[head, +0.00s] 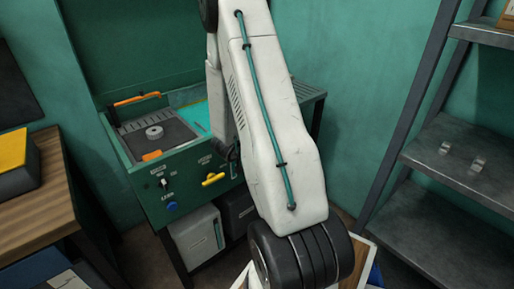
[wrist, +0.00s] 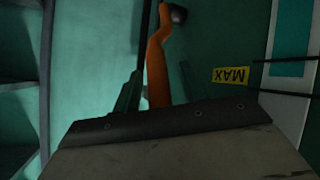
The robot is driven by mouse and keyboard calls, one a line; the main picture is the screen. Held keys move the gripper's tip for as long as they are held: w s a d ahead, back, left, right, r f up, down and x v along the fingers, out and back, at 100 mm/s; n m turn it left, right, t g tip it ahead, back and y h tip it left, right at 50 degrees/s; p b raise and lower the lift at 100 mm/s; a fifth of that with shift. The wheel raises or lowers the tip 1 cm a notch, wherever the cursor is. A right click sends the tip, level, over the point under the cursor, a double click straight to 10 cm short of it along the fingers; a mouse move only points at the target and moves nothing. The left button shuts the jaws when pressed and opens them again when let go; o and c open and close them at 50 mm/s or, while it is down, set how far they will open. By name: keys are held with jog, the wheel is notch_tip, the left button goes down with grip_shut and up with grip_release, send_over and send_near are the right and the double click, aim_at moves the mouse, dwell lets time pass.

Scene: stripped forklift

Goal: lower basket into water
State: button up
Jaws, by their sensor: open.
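The dark basket (head: 177,132) sits level near the rim in the left part of a green tank unit (head: 150,195). It has orange handles at its back (head: 137,98) and front (head: 151,155), and a round grey part (head: 154,132) lies on it. Teal water (head: 200,115) shows to its right, partly behind my arm. My gripper (head: 234,168) is open by the unit's front right, right of the basket and apart from it; my arm hides most of it. In the wrist view an orange bar (wrist: 156,70) with a dark end stands beyond a grey, dark-edged body, near a yellow MAX label (wrist: 231,75).
The unit's front has a yellow handle (head: 213,179) and a blue knob (head: 172,206). Light and dark containers stand below. A wooden table (head: 40,195) is at left, metal shelving (head: 450,165) at right. A teal wall closes the back.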

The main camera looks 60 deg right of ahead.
jog(key=v, duration=0.7)
jog(key=shift+a, duration=0.3)
jog(key=shift+r, duration=0.15)
